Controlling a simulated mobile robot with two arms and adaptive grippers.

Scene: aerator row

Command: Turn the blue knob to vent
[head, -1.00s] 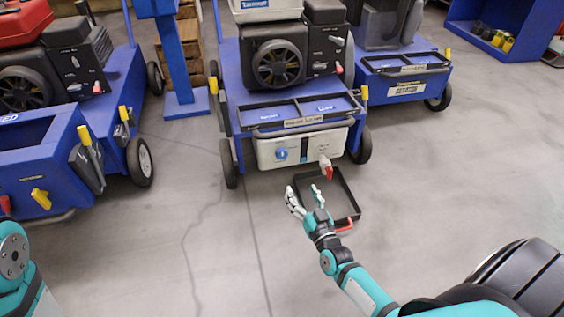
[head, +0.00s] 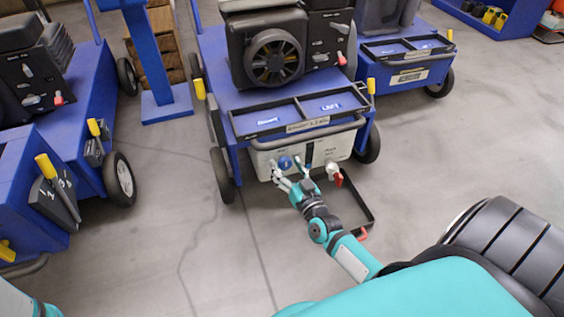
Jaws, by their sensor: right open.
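The blue knob (head: 285,162) is on the white front panel (head: 262,158) of the middle blue cart. I cannot tell whether a finger touches the knob. The knob's lower part is close to or behind the fingers, and its markings are too small to read. Of my left arm only a teal part shows at the bottom left corner; its gripper is out of view.
A red-handled valve (head: 335,174) sits right of the knob on the same panel. A black tray (head: 361,205) lies on the floor below it, partly behind my right arm. Other blue carts stand left and right.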

